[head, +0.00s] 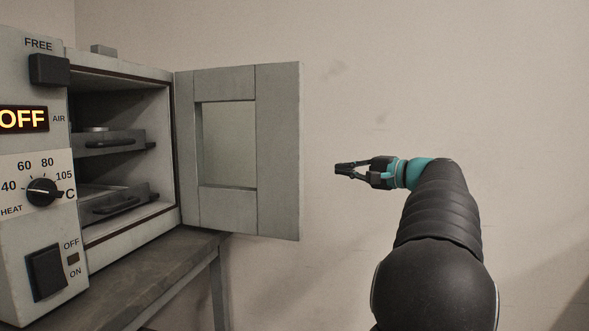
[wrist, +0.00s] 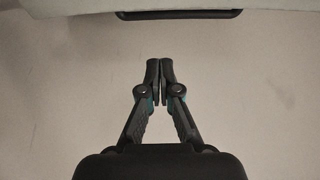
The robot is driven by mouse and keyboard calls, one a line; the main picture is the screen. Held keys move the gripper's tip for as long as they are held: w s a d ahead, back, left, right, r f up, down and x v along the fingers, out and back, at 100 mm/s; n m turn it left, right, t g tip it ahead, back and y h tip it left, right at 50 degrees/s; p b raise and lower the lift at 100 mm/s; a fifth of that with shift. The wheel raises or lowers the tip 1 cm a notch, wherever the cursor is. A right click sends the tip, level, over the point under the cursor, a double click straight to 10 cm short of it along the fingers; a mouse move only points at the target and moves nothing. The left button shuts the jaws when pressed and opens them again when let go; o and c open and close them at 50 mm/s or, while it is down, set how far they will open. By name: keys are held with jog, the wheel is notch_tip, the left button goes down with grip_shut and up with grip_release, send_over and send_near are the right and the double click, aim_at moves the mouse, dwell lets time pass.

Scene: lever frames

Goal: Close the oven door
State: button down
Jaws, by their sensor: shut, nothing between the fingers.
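The oven (head: 120,75) stands at the left in the head view, with its chamber open. Its grey door (head: 280,150), with a window, is swung wide open to the right of the chamber. My gripper (head: 338,169) is to the right of the door's free edge, apart from it in the picture, with fingers pointing left. It is shut and empty. In the wrist view my gripper (wrist: 160,62) shows its fingertips together. A pale edge, likely the door (wrist: 70,8), with a dark bar-like handle (wrist: 180,14), crosses the top of that view, beyond the fingertips.
Two trays, an upper one (head: 105,143) and a lower one (head: 112,203), sit inside the chamber. The control panel (head: 25,175) at the left has a dial and a lit OFF display. The oven rests on a dark table (head: 165,270). A bare wall (head: 450,70) stands behind.

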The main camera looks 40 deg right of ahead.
jog(key=w+a, duration=0.5)
jog(key=w, duration=0.2)
jog(key=shift+r+p, duration=0.2)
jog(key=shift+p, duration=0.1)
dwell(0.3)
jog(key=shift+s, duration=0.1)
